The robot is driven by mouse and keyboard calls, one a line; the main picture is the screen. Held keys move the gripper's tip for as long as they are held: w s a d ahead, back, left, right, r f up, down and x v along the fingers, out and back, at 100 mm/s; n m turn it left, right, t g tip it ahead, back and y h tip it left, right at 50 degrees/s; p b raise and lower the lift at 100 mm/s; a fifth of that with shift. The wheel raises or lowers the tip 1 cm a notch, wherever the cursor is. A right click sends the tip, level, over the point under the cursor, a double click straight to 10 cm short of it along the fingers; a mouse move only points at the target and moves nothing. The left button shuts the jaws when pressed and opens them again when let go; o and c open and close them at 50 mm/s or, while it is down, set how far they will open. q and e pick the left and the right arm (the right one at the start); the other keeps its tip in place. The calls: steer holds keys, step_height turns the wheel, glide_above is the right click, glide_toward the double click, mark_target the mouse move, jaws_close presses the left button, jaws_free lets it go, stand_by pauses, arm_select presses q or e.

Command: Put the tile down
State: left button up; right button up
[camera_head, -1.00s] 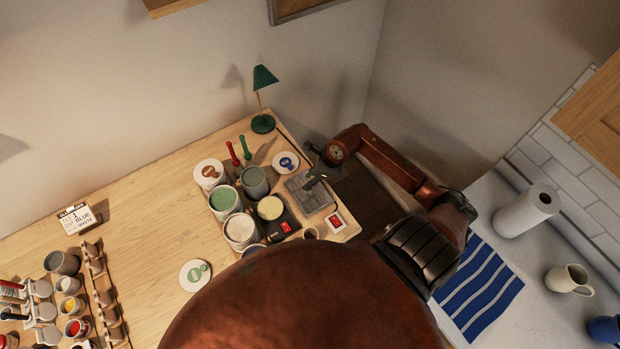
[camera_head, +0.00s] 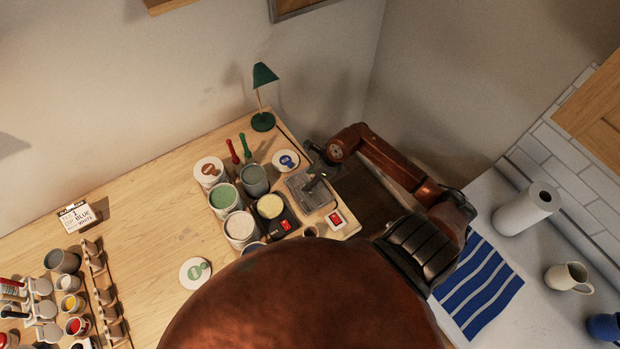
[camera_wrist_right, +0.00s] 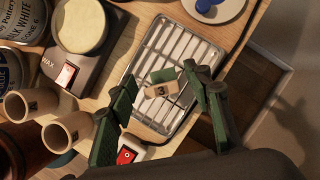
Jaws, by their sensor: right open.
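The small tile (camera_wrist_right: 165,90), beige with a green part and marked 3, is on the wire rack (camera_wrist_right: 185,45) in the right wrist view. The rack in its shallow tray also shows in the head view (camera_head: 308,198). My right gripper (camera_wrist_right: 158,77) is open, with its green fingers on either side of the tile. A clear gap shows on the left finger's side; the right finger is close to the tile, and I cannot tell whether it touches. In the head view the right gripper (camera_head: 317,175) is over the rack, and the tile is hard to make out. My left gripper is not in view.
A wax pot (camera_wrist_right: 80,25) on its dark heater is left of the rack, with two mugs (camera_wrist_right: 68,132) nearer. A red-switched white box (camera_wrist_right: 130,153) is by the rack's near end. Glaze buckets (camera_head: 224,197) and a green lamp (camera_head: 263,122) stand on the table.

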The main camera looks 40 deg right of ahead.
steer(key=b+v, duration=0.2)
steer(key=v, duration=1)
steer(key=shift+r, duration=0.1)
